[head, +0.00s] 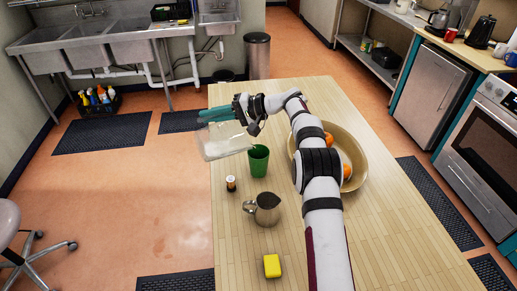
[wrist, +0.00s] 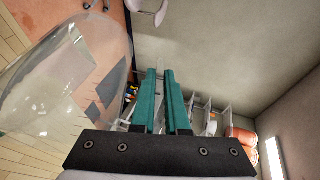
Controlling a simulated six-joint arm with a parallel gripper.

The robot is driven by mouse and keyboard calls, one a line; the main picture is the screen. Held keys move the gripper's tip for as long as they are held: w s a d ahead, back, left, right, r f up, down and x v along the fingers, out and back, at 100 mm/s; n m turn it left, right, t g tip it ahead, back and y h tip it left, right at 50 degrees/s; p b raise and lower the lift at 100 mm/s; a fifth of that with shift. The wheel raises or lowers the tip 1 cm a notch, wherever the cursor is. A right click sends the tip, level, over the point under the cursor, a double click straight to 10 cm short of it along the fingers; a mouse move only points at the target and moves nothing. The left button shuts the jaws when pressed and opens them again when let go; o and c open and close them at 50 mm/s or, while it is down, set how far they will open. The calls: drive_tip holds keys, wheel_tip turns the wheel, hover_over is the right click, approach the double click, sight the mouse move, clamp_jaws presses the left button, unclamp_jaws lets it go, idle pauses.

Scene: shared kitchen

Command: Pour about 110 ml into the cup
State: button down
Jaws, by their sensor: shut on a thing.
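A green cup (head: 258,163) stands upright on the wooden table, left of my forearm. My gripper (head: 203,115), with teal fingers, is shut on a clear jug (head: 218,146) and holds it above the table, behind and left of the cup. The jug is tipped far over, its narrower right end close to the cup's rim. In the wrist view the jug (wrist: 75,75) fills the left side, beside my gripper (wrist: 160,72); the grip point on it is unclear. I cannot make out the liquid level or a stream. The inside of the cup is mostly hidden.
A wide bowl (head: 359,165) with oranges (head: 346,171) is right of the cup, partly behind my arm.

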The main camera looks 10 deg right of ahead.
sight(196, 136)
drive_tip(key=shift+d+r+y, duration=0.1)
drive_tip(key=shift+r+y, duration=0.1)
drive_tip(key=shift+y, duration=0.1)
drive_tip(key=shift+a, duration=0.25)
drive_tip(key=a+f+h, duration=0.2)
drive_tip(key=a+f, duration=0.1)
drive_tip(key=s+a+f+n+h, duration=0.1)
drive_tip(key=shift+a+f+g+h, duration=0.15)
drive_tip(key=shift+a+g+h, duration=0.15)
drive_tip(key=shift+g, duration=0.1)
drive_tip(key=shift+a+f+h, duration=0.3)
drive_tip(key=shift+f+h, duration=0.1)
drive_tip(key=shift+f, duration=0.2)
drive_tip(key=shift+a+f+h, duration=0.25)
drive_tip(key=shift+f+h, duration=0.15)
drive_tip(key=shift+f, duration=0.2)
drive_tip(key=a+f+n+h+p, duration=0.2)
drive_tip(key=a+f+h, duration=0.4)
drive_tip(key=h, duration=0.3)
drive_tip(key=shift+s+a+f+t, duration=0.15)
drive_tip(key=shift+a+f+t, duration=0.2)
drive_tip(key=shift+f, duration=0.55)
drive_tip(key=shift+h, duration=0.3)
